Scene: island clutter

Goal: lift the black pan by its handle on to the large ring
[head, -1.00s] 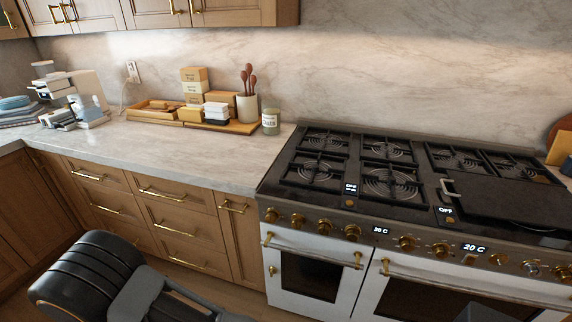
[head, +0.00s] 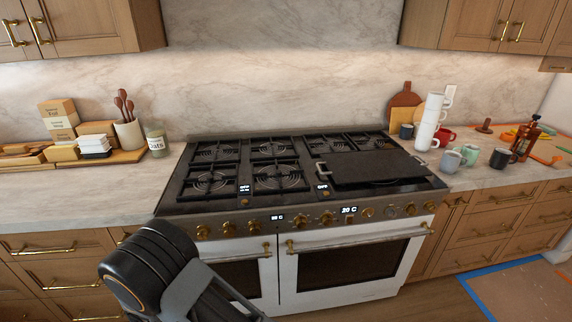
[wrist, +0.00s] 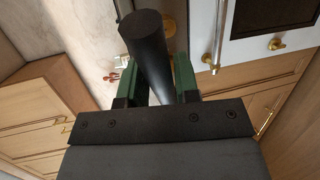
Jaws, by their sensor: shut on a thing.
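My gripper (wrist: 155,78) shows in the wrist view, its two green fingers shut on a round black bar, which looks like the handle of the black pan (wrist: 150,45). The pan's body is not visible in either view. In the head view only my arm shows at the lower left; the gripper is out of frame. The stove (head: 225,219) has several ringed burners. The front middle burner (head: 280,177) looks like the large ring, and it is bare.
A dark flat griddle plate (head: 375,168) with a metal handle covers the stove's right part. Stacked white mugs (head: 428,125), other cups and a bottle (head: 524,138) stand on the right counter. Boxes, a utensil crock (head: 129,134) and a jar (head: 156,144) stand on the left.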

